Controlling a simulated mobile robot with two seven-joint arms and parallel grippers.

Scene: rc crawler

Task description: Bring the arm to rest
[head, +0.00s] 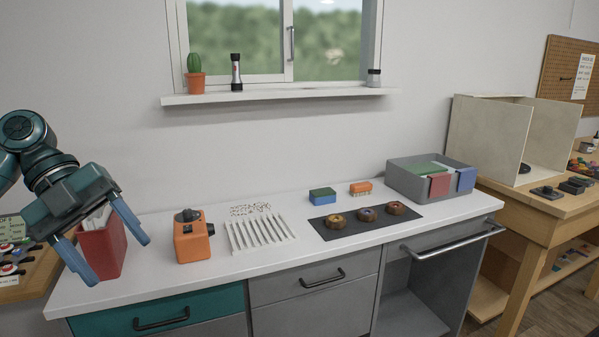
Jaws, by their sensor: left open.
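My left gripper (110,248) comes in from the left side of the head view. Its two blue fingers are spread apart and point down. They hang in front of a red container (108,252) at the left end of the white counter (150,278). The container holds something pale and upright, partly hidden by the gripper. I see nothing held between the fingers. I cannot tell whether a finger touches the container. My right gripper is not in view.
On the counter are an orange device (193,243), a white slotted rack (262,234), a dark mat (350,230) with three round brown parts, a blue-green sponge (322,196), an orange brush (361,188) and a grey bin (408,187). A window sill (280,95) is above.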

